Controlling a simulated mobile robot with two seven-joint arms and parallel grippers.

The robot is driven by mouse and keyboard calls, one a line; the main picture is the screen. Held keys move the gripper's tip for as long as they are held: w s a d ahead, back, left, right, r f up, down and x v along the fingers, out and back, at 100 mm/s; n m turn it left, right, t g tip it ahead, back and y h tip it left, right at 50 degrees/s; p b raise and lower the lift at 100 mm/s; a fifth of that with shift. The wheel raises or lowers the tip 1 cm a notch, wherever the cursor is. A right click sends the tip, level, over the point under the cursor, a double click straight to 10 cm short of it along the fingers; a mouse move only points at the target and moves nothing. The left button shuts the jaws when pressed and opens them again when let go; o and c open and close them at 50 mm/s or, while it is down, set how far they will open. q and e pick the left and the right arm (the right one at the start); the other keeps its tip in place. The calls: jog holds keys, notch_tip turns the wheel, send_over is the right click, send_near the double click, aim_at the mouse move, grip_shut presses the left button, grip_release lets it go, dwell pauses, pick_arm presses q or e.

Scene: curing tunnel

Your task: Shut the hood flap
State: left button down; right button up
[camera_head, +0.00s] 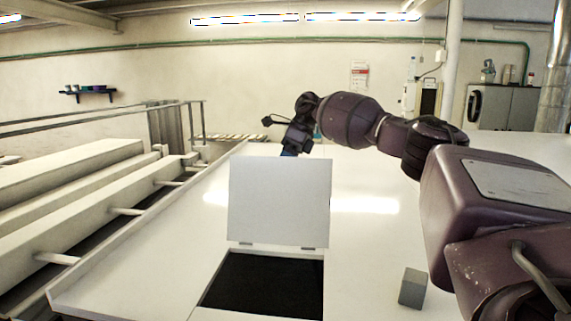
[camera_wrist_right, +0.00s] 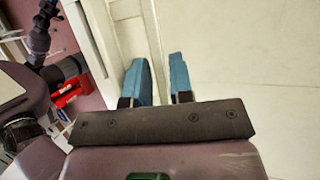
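The hood flap (camera_head: 279,200) is a white square panel, standing up open with two small hinges along its lower edge. In front of it is a dark rectangular opening (camera_head: 265,285) in the white hood top. My right gripper (camera_head: 289,151) is at the far side of the flap, near its top edge, with its fingertips hidden behind the panel. In the right wrist view its blue fingers (camera_wrist_right: 160,72) are apart with nothing between them. I cannot tell whether the gripper touches the flap. My left gripper is not in view.
A small grey block (camera_head: 412,288) sits on the hood top (camera_head: 375,240) to the right of the opening. My right arm reaches over the right side. Rails and long beams (camera_head: 80,190) run along the left. The hood top around the flap is otherwise clear.

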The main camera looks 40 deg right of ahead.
grip_shut()
jog(key=shift+s+a, duration=0.1)
